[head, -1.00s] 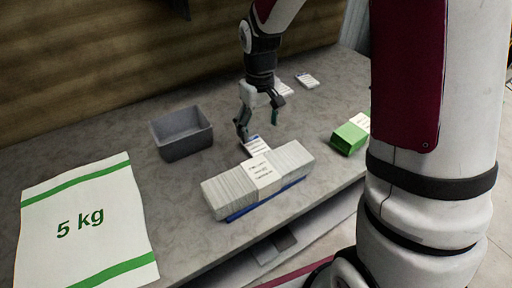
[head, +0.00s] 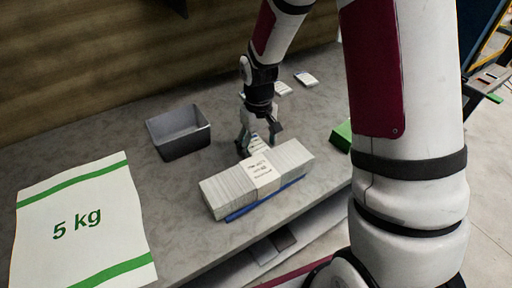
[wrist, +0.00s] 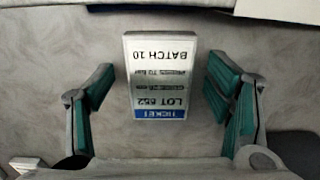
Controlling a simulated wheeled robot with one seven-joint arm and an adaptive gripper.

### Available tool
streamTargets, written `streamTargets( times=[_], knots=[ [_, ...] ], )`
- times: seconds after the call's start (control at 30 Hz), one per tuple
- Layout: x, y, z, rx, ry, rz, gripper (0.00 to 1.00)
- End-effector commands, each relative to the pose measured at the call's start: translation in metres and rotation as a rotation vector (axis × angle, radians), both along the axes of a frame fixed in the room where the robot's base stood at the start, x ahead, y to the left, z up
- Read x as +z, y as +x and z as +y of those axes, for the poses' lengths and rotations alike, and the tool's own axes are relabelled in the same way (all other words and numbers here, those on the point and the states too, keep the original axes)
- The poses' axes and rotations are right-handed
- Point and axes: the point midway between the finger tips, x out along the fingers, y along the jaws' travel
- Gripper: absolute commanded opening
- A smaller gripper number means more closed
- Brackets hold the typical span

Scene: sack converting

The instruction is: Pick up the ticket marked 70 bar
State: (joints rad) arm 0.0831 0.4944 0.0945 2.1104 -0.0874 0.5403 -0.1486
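A small white ticket with a blue band (wrist: 159,75) lies on the worktop, upside down in the wrist view. It reads TICKET, LOT 652 and BATCH 10; a small blurred line seems to read 70 bar. In the head view the ticket (head: 257,145) is partly hidden by my gripper (head: 260,142) and the long stack. My gripper (wrist: 160,85) is open above it, one green-padded finger on each side, with gaps between fingers and ticket. Two more white tickets (head: 283,89) (head: 306,79) lie farther back, their print unreadable.
A long banded stack of white sacks (head: 228,189) on a blue base lies just in front of the ticket. A grey bin (head: 181,142) stands left, a 5 kg sack (head: 82,225) far left. A green box (head: 341,135) is at right, partly behind my arm. Worktop between bin and ticket is clear.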

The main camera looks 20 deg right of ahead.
Motion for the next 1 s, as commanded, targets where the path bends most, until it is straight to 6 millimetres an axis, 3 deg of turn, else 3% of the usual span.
streamTargets(
  times=[0.03,0.2,0.57,1.0],
  knots=[
    [0.000,0.000,0.000,0.000,0.000,0.000,0.57],
    [0.000,0.000,0.000,0.000,0.000,0.000,0.23],
    [0.007,0.001,0.000,-0.001,0.000,-0.003,0.23],
    [0.084,0.001,0.000,-0.001,0.000,-0.004,0.23]
  ],
)
